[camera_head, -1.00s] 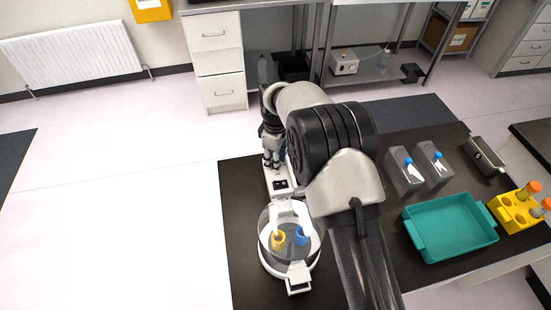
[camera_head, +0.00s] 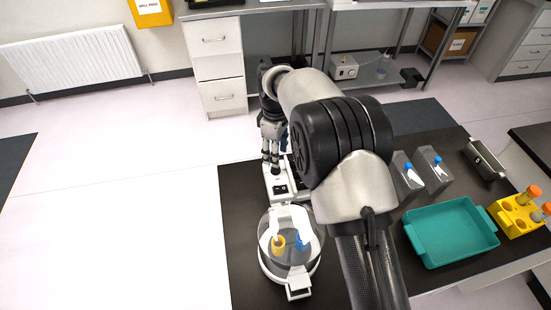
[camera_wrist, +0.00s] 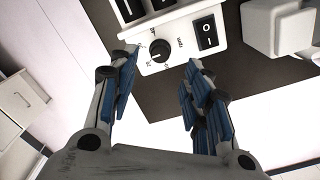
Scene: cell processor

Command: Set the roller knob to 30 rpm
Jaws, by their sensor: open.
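The roller knob (camera_wrist: 159,50) is a small round black dial with printed marks around it, on a white panel in the wrist view. Its pointer setting is too small to read surely. The panel belongs to a white device (camera_head: 281,190) on the dark table in the head view. My gripper (camera_wrist: 160,63) is open, with its blue-padded fingers on either side of the knob in the picture. I cannot tell how far the tips are from the panel. In the head view my gripper (camera_head: 271,158) hangs over the device's back part, and the knob cannot be made out.
A black rocker switch (camera_wrist: 206,33) sits right beside the knob. A clear round vessel (camera_head: 290,245) with yellow and blue parts stands in front of the device. A teal tray (camera_head: 408,235), clear bottles (camera_head: 433,172) and a yellow tube rack (camera_head: 506,215) stand to the right.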

